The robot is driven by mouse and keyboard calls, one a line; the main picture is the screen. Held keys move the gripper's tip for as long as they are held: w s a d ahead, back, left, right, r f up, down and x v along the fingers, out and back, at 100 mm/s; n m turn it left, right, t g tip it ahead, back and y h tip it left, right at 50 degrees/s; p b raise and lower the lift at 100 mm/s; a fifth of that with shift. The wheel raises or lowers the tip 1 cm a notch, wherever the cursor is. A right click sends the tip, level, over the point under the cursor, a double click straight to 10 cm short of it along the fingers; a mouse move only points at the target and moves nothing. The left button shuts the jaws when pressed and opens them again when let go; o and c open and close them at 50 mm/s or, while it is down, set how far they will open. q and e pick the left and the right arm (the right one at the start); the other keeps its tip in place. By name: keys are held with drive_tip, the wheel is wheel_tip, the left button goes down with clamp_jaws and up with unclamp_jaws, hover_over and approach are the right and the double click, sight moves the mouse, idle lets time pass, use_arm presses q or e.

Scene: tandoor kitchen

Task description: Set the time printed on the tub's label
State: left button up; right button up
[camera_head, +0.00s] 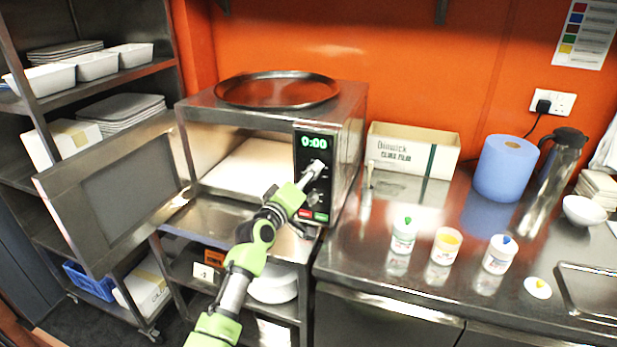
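The microwave (355,115) stands on a steel stand with its door (120,190) swung open to the left. Its green display (316,142) reads 0:00. My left gripper (316,170) is at the control panel (309,200), just below the display, and covers part of it; whether it touches is unclear, and its fingers are too small to judge. Three white tubs stand on the counter: a green-marked tub (403,237), an open tub with orange-yellow contents (444,248) and a blue-marked tub (497,257). Their label print is unreadable. My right gripper is out of view.
A lid with a yellow spot (537,288) lies on the counter (400,285) near a tray (590,292). Behind are a cardboard box (412,155), a blue paper roll (505,168), a steel jug (550,180) and a white bowl (584,211). A round pan (277,90) tops the microwave.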

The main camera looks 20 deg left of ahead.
use_arm(q)
drive_tip(key=c, duration=1.1)
